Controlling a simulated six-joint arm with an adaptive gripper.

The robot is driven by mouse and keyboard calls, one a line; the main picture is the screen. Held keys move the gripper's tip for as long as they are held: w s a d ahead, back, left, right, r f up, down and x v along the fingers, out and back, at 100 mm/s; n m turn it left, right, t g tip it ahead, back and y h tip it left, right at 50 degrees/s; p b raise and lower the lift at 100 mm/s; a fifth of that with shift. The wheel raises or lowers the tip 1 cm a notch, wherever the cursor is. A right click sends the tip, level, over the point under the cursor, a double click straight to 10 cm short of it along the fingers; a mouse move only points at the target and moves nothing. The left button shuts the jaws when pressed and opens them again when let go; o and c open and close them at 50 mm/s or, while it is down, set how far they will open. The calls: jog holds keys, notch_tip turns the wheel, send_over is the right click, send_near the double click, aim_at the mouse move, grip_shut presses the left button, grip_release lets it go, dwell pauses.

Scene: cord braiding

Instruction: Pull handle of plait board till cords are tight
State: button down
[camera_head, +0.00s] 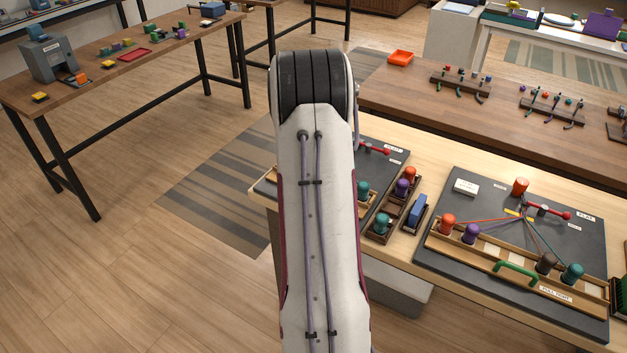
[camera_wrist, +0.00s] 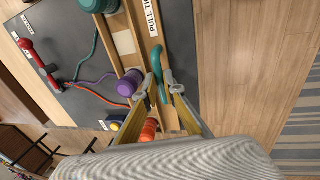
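The plait board (camera_wrist: 172,15) is dark grey with a wooden rail in the wrist view. A teal curved handle (camera_wrist: 157,58) stands near its edge by a "PULL TIGHT" label. My gripper (camera_wrist: 160,82) has its two fingertips close on either side of the handle and appears shut on it. A purple bobbin (camera_wrist: 129,83), an orange bobbin (camera_wrist: 149,129) and a teal bobbin (camera_wrist: 98,4) sit along the rail. Teal, purple and orange cords run to a red lever (camera_wrist: 37,62); the purple and teal ones curve. In the head view my arm hides most of this board (camera_head: 393,157).
A second board (camera_head: 590,235) with a green handle (camera_head: 515,268) and straight cords lies to the right. Between the boards stand trays with bobbins and a blue block (camera_head: 418,207). Wooden floor is free left of the table.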

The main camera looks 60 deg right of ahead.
jog(key=shift+a, duration=2.5)
jog(key=c, duration=2.2)
grip_release()
jog(key=shift+a, duration=0.1)
jog(key=shift+o, duration=0.3)
jog(key=shift+r, duration=0.15)
jog(key=shift+r, duration=0.55)
notch_tip(320, 180, up, 10)
jog(key=a, duration=0.2)
jog(key=shift+r, duration=0.2)
